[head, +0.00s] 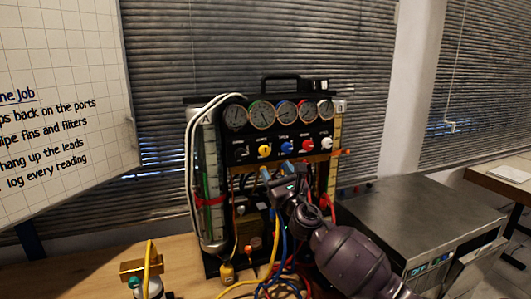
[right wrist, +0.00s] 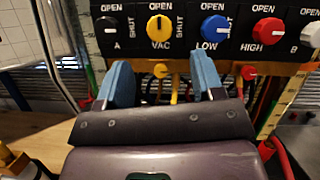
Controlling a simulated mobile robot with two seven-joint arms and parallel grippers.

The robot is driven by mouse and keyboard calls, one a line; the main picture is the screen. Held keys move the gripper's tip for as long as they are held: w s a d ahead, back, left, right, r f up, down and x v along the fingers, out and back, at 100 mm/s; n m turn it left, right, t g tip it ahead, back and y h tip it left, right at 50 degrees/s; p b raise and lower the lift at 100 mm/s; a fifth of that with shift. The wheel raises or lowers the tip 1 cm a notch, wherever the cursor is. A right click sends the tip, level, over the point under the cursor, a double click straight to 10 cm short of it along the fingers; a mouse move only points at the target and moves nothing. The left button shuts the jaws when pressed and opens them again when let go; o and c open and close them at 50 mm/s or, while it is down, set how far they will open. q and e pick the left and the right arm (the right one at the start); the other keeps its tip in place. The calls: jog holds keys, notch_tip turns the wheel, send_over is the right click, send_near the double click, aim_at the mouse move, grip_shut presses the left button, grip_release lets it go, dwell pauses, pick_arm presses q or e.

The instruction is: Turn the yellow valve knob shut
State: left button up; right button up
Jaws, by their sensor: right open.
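The yellow valve knob (head: 264,151) is second from the left in the row of knobs under the gauges. In the right wrist view the yellow knob (right wrist: 160,28) sits above VAC, with OPEN over it and SHUT to its right; its pointer mark looks upright, toward OPEN. My right gripper (head: 277,170) is open and empty, just below the knob row. In the right wrist view its blue fingers (right wrist: 162,80) stand wide apart, below the yellow knob and either side of its column, not touching it. My left gripper is not in view.
A black knob (right wrist: 108,27) and a blue knob (right wrist: 214,29) flank the yellow one; a red knob (right wrist: 268,31) and a white knob (head: 326,143) are further right. Hoses hang below the panel. A metal-topped unit (head: 420,210) stands right, a brass fitting (head: 140,268) at lower left.

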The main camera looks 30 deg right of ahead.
aim_at(266, 153)
jog(key=x, duration=0.8)
jog(key=shift+w+r, duration=0.1)
jog(key=shift+w, duration=0.15)
jog(key=c, duration=0.9)
